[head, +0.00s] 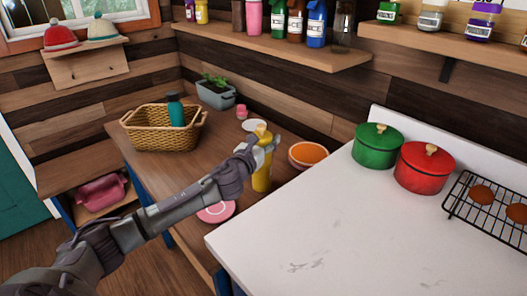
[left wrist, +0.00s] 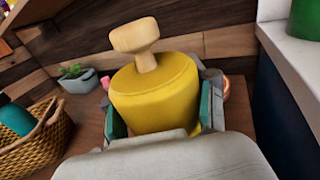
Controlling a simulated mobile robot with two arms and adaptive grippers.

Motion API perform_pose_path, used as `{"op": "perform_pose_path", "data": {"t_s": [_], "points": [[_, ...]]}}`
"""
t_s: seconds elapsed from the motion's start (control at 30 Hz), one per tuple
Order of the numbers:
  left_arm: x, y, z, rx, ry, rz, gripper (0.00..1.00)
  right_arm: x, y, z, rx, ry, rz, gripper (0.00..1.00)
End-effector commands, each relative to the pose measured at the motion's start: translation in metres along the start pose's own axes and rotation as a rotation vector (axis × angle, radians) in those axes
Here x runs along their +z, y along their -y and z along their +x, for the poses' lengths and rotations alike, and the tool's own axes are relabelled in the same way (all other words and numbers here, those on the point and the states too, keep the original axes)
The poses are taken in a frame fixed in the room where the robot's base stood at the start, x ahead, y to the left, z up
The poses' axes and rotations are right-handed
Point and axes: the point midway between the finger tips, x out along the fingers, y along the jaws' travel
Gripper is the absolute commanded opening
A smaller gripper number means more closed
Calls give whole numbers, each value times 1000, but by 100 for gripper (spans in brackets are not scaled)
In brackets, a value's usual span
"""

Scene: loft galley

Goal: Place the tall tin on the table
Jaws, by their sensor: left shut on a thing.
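The tall tin is yellow with a wooden knob on its lid; in the head view the tin (head: 262,177) is upright over the wooden table (head: 185,180), near the white counter. My left gripper (head: 262,147) is shut on the upper part of the tin. In the left wrist view the tin (left wrist: 155,98) sits between the two fingers of the left gripper (left wrist: 163,115). I cannot tell whether its base touches the table. My right gripper is in neither view.
A wicker basket (head: 163,137) holding a teal bottle (head: 176,110) stands on the table's left. A planter (head: 216,95), a pink plate (head: 217,212) and an orange-filled bowl (head: 309,154) are nearby. Green (head: 377,148) and red pots (head: 424,170) stand on the white counter (head: 330,220).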

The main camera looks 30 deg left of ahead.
Motion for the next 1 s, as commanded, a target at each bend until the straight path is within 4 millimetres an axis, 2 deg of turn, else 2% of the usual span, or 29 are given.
{"op": "perform_pose_path", "data": {"t_s": [0.17,0.43,0.83,0.87,1.0], "points": [[-8,-4,13,-1,3,0,0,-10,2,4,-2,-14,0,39],[-45,-4,13,0,1,-1,0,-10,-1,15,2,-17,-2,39],[-50,-5,13,0,2,1,0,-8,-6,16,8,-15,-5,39],[-51,-5,12,0,0,1,58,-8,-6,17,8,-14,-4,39],[-50,-5,12,0,0,1,81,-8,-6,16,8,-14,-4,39]]}}
